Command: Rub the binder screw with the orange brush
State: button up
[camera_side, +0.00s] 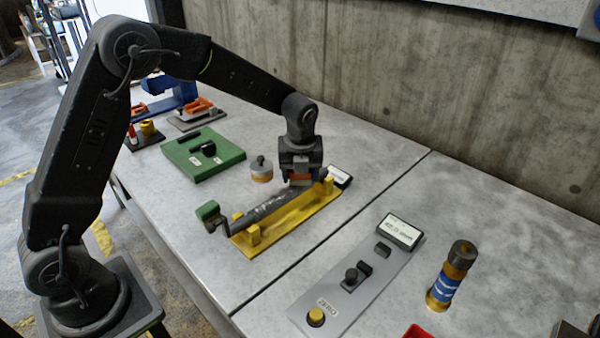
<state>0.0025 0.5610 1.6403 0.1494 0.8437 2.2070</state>
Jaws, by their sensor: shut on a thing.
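The binder screw (268,209) is a dark, shiny threaded rod lying along a yellow stand (290,219). A crank with a green handle (208,211) is at its near left end. My gripper (300,183) points down over the far right part of the screw. It is shut on a small orange-red block, which looks like the orange brush (300,187). The brush's underside is at or just above the screw; I cannot tell whether they touch. The fingers and brush hide that part of the screw.
A round grey and orange piece with a black knob (261,169) stands left of my gripper. A green panel (202,157) lies further left. A grey control panel (357,274) and a gold-and-blue cylinder (445,277) are at right. A concrete wall (420,90) rises behind.

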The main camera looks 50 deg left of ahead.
aim_at(262, 204)
jog(key=shift+s, duration=5.8)
notch_tip(262, 204, up, 8)
jog(key=shift+r, duration=0.2)
